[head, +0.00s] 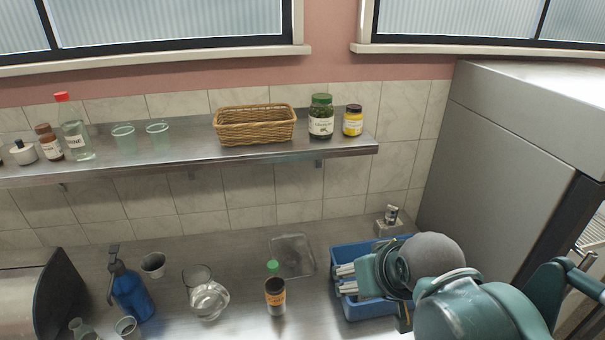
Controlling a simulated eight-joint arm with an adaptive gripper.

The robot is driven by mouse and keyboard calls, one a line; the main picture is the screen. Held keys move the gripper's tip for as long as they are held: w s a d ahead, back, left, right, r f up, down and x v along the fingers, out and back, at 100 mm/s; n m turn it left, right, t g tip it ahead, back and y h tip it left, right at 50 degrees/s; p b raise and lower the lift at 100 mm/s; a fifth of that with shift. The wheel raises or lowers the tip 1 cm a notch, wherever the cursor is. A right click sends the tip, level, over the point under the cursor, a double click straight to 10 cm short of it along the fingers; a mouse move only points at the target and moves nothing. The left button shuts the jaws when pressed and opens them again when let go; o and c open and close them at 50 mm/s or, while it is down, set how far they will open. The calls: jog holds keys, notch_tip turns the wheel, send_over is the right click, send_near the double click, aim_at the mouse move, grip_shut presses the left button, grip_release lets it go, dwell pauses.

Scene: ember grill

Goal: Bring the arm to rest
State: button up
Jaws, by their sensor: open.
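My gripper (346,280) is at the lower right in the head view, at the end of my green and grey arm. Its pale fingers stand apart and point left over the blue bin (340,251). I see nothing between the fingers. The arm hides the right part of the bin. I cannot tell how high the fingers are above the bin.
An orange-labelled bottle (275,294), a clear flat tray (292,257), a glass jug (208,299) and a blue spray bottle (130,292) stand on the steel counter. A shelf (190,159) holds a wicker basket (254,125) and jars. A grey cabinet (500,150) stands right.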

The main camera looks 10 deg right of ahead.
notch_tip(320, 180, down, 6)
jog(key=b, duration=0.5)
dwell(1.0)
